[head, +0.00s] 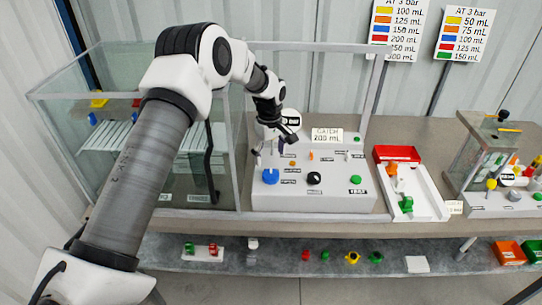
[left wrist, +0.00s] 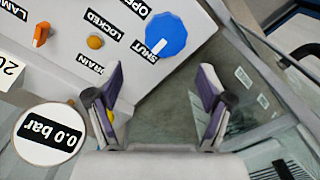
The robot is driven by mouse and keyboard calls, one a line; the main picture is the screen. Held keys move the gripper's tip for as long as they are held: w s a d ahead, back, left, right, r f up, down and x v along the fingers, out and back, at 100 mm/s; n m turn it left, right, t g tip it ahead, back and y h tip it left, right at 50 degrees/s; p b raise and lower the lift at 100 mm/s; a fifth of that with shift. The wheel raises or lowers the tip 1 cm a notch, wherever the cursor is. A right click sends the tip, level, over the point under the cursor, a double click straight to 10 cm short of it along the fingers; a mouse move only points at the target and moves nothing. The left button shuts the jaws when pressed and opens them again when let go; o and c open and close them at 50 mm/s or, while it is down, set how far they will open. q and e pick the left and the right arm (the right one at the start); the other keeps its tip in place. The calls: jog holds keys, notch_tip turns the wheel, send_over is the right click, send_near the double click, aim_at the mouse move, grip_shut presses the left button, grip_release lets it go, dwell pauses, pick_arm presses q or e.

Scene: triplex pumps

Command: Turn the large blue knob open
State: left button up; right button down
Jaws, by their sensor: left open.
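The large blue knob (head: 270,176) sits at the front left of the white control panel (head: 335,200). In the left wrist view the blue knob (left wrist: 168,32) is at the top, with its white mark toward the word SHUT and OPEN printed farther left. My left gripper (head: 270,152) is open and empty, above and behind the knob in the head view. In the left wrist view its two fingers (left wrist: 160,82) stand apart, below the knob in the picture, not touching it. My right gripper is in neither view.
A round gauge (left wrist: 50,133) reads 0.0 bar. An orange switch (left wrist: 41,35), a yellow button (left wrist: 95,42) and a black knob (head: 314,178) share the panel. A glass tank (head: 140,185) stands left of it. A tray (head: 427,200) with coloured parts lies right.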

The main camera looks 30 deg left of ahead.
aim_at(270, 172)
pick_arm(q)
jog(key=f, duration=0.1)
jog(key=s+f+p, duration=0.1)
jog(key=f, duration=0.1)
jog(key=f+p, duration=0.1)
jog(key=f, duration=0.1)
jog(key=shift+s+d+f, duration=0.15)
jog(key=shift+s+d, duration=0.05)
jog(key=shift+d, duration=0.2)
jog(key=shift+w+a+f, duration=0.15)
jog(key=shift+w+f, duration=0.2)
jog(key=shift+f, duration=0.05)
jog(key=shift+s+r, duration=0.2)
jog(key=c, duration=1.2)
jog(key=shift+o, duration=0.2)
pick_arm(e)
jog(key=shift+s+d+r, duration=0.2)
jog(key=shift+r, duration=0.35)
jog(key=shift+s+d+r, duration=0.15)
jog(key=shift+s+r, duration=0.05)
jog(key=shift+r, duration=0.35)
